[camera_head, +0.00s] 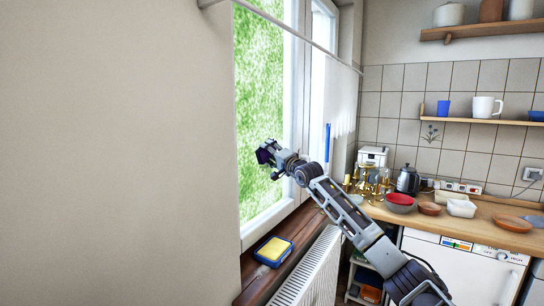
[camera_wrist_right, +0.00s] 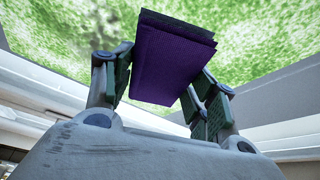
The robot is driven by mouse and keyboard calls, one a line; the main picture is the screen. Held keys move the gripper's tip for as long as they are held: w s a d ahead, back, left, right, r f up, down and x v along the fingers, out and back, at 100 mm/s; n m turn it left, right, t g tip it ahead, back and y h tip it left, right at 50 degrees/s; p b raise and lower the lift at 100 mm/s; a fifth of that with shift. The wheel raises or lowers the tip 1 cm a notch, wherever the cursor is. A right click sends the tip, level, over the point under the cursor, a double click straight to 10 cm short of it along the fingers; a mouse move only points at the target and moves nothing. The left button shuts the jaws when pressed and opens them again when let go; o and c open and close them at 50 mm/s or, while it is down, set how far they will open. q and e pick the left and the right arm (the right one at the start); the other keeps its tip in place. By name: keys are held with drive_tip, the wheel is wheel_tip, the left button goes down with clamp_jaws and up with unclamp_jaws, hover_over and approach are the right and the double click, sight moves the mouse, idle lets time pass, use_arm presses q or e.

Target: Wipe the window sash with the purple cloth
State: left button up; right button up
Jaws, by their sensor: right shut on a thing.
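The window sash (camera_head: 300,100) has a white frame around glass with green foliage behind it. My right gripper (camera_head: 270,160) is raised in front of the window glass, with its arm coming in from the lower right. It is shut on the purple cloth (camera_wrist_right: 175,65), a folded dark purple piece between the two fingers in the right wrist view. The cloth also shows small and dark at the gripper tip in the head view (camera_head: 264,153). Whether the cloth touches the window, I cannot tell. My left gripper is not in view.
A yellow and blue sponge-like item (camera_head: 273,249) lies on the brown windowsill (camera_head: 262,278). A white radiator (camera_head: 318,270) is below the sill. The wooden counter (camera_head: 470,230) at right holds bowls, a kettle (camera_head: 407,179) and brass-coloured items. A white curtain (camera_head: 340,100) hangs beside the window.

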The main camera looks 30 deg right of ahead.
sight(263, 154)
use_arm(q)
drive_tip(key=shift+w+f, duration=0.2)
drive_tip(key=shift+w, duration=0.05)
use_arm(e)
drive_tip(key=shift+s+a, duration=0.1)
drive_tip(key=shift+a, duration=0.1)
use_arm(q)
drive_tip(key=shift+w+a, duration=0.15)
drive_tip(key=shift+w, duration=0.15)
